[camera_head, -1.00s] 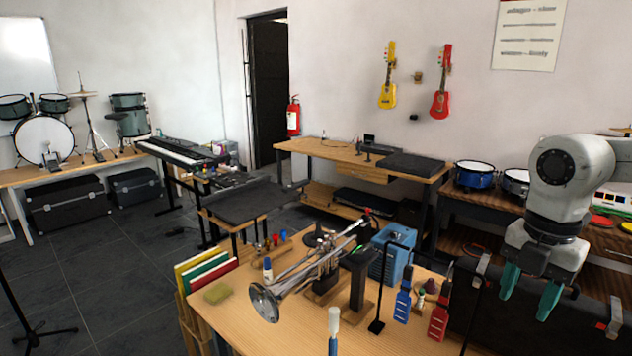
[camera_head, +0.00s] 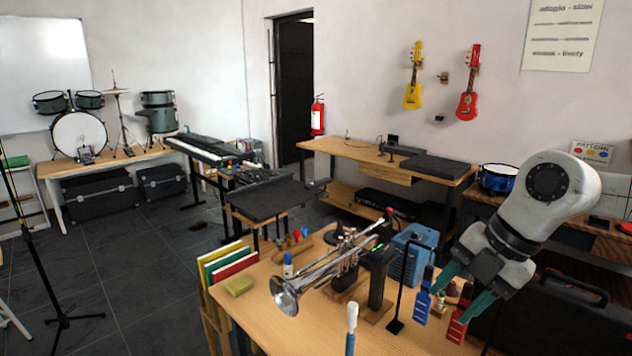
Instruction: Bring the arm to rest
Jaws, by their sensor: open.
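My gripper (camera_head: 460,292) is at the right of the view, at the end of my white arm. Its two green fingers are spread apart and point down and to the left. Nothing is seen between them. The fingers overlap the right end of the wooden table (camera_head: 262,318) in the picture, near a blue tool (camera_head: 422,302) and a red tool (camera_head: 457,326). I cannot tell whether they touch either one.
A silver trumpet (camera_head: 290,293) rests on a stand on the table. A blue box (camera_head: 408,262) and a black stand (camera_head: 396,325) are close left of my gripper. A black case (camera_head: 563,318) lies at right. Dark floor (camera_head: 150,250) is free at left.

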